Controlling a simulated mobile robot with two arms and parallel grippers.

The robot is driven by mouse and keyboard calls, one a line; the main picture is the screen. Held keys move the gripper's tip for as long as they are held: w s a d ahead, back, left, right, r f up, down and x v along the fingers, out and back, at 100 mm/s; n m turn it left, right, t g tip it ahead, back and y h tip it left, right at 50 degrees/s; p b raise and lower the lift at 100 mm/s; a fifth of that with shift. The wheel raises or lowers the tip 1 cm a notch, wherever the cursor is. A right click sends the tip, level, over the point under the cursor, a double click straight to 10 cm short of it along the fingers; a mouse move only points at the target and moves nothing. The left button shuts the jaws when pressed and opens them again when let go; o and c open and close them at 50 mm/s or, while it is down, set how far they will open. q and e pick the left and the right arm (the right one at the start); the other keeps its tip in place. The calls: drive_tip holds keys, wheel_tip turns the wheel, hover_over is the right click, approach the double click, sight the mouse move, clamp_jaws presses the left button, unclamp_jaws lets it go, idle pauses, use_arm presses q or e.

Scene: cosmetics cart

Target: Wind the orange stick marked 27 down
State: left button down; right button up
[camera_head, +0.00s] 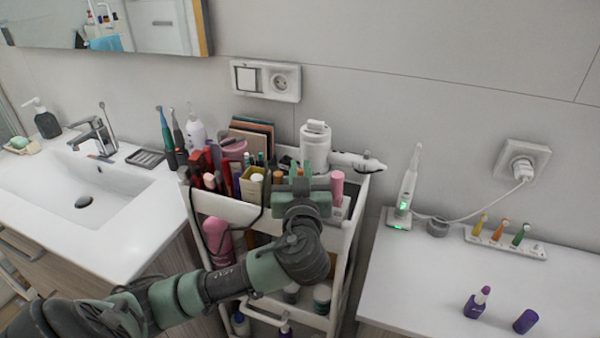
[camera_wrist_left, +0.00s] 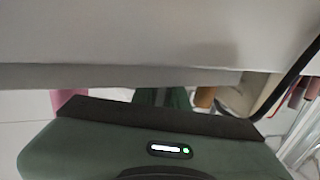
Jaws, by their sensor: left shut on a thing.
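My left gripper (camera_head: 300,190) reaches over the front rim of the white cart's top tray (camera_head: 225,207), at its right part. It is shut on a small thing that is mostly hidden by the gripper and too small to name. The left wrist view shows my gripper's dark edge and green housing close to a pale wall, with the held thing out of sight. I cannot make out an orange stick marked 27 or any number. An open purple lipstick (camera_head: 476,304) stands on the right counter, its purple cap (camera_head: 525,321) beside it. My right gripper is out of view.
The top tray is crowded with cosmetics, a white cylinder (camera_head: 315,148) and a pink tube (camera_head: 337,187) close to my gripper. A charging toothbrush (camera_head: 407,185) and a rack of brush heads (camera_head: 505,243) stand on the right counter. The counter's front left is clear.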

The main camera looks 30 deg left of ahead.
use_arm(q)
drive_tip(key=shift+d+f+m+t+h+b, duration=0.1)
drive_tip(key=shift+f+m+t+h+b, duration=0.25)
drive_tip(key=shift+h+b, duration=0.45)
drive_tip(key=shift+w+d+r+m+t+h+b, duration=0.15)
drive_tip(key=shift+m+t+h+b, duration=0.15)
drive_tip(key=shift+m+b, duration=0.25)
drive_tip(key=shift+w+d+r+m+t+h, duration=0.15)
drive_tip(key=shift+m+t+h, duration=0.15)
drive_tip(key=shift+m+h, duration=0.5)
drive_tip(key=shift+s+d+m+t+h, duration=0.1)
drive_tip(key=shift+m+t+h, duration=0.25)
drive_tip(key=shift+h, duration=0.7)
drive_tip(key=shift+w+d+r+m+t+h, duration=0.1)
drive_tip(key=shift+d+m+t+h, duration=0.1)
drive_tip(key=shift+m+h, duration=0.6)
drive_tip(key=shift+f+h, duration=0.1)
drive_tip(key=shift+h, duration=0.45)
drive_tip(key=c, duration=1.6)
unclamp_jaws()
drive_tip(key=shift+c, duration=0.2)
